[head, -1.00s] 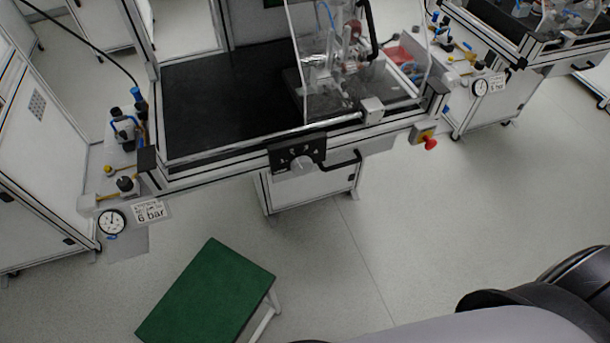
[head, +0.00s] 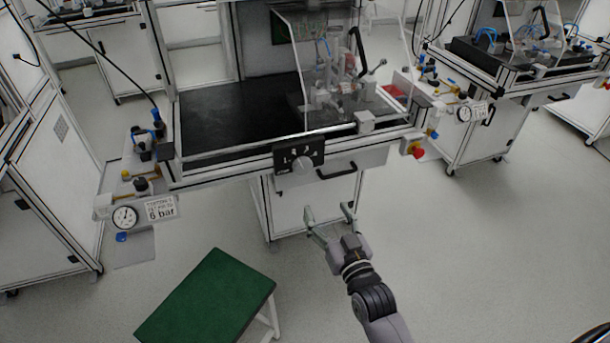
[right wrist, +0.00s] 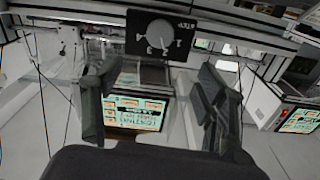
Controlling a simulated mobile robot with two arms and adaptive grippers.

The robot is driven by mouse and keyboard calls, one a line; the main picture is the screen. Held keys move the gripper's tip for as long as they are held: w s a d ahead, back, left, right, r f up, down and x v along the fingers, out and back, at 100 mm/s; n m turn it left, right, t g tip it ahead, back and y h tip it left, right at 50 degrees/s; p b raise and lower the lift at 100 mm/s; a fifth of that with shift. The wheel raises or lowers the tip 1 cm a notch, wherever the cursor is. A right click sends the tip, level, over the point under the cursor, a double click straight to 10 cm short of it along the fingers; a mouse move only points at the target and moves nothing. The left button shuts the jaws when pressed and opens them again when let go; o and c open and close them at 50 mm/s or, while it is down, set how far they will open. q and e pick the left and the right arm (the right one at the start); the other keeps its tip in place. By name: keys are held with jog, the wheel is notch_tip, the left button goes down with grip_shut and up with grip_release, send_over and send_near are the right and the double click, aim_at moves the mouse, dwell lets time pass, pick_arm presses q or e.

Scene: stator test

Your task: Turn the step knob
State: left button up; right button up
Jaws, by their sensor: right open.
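The step knob (head: 303,164) is a round grey knob on a black plate (head: 286,159) with white markings, fixed to the front edge of the workbench. In the right wrist view the knob (right wrist: 160,33) shows at the top centre, with numbers around it on the black plate. My right gripper (head: 330,213) is open and empty, below and slightly right of the knob in the head view, apart from it. In the right wrist view its two fingers (right wrist: 153,98) stand spread on either side below the knob. My left gripper is not in view.
A black handle (head: 338,172) and a red button (head: 417,152) are right of the knob. A clear guard (head: 345,75) stands on the bench. A green-topped stool (head: 207,305) stands on the floor at lower left. Open floor lies right of my right arm.

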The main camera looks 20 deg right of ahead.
aim_at(304, 169)
jog(key=w, duration=1.6)
jog(key=shift+a, duration=0.3)
jog(key=shift+c, duration=0.3)
jog(key=c, duration=1.1)
